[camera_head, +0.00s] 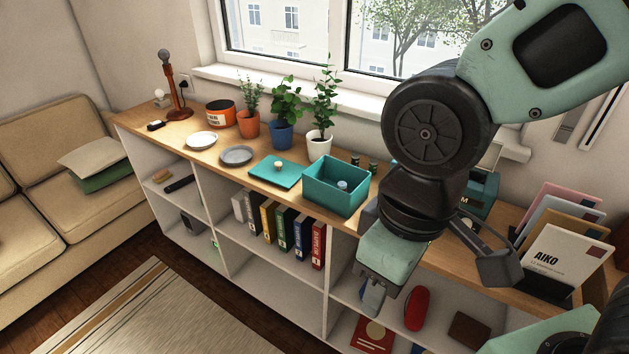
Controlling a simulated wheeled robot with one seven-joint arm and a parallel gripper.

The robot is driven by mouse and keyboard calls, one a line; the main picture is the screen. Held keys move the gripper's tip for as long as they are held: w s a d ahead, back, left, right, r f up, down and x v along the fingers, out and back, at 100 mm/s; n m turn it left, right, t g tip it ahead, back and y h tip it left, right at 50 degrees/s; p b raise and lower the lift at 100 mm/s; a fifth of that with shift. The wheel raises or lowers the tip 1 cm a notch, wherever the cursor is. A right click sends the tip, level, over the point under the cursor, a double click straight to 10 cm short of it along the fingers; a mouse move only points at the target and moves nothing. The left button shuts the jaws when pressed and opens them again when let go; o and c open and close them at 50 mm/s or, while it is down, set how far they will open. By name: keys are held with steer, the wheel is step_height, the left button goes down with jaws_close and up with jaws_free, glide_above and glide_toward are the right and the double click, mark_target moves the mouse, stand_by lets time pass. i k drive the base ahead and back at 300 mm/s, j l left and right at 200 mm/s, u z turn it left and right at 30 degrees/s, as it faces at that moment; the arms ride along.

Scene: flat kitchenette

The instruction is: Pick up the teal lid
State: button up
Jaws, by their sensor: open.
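The teal lid (276,174) is a flat square plate with a small pale knob on top. It lies on the wooden top of the low shelf unit, just left of an open teal box (334,190). A small pale-blue item (342,185) is inside the box. My gripper (374,294) hangs in front of the shelf, right of the lid and nearer the camera. It is open and apart from the lid; its fingers are partly hidden by its own body.
Left of the lid are a grey plate (237,155), a white plate (201,140) and an orange tin (220,113). Potted plants (282,135) stand behind the lid. My arm hides part of the shelf top. The rug (150,315) is clear.

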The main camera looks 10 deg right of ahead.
mark_target(282, 172)
steer(key=i+j+u, duration=0.25)
steer(key=i+j, duration=0.8)
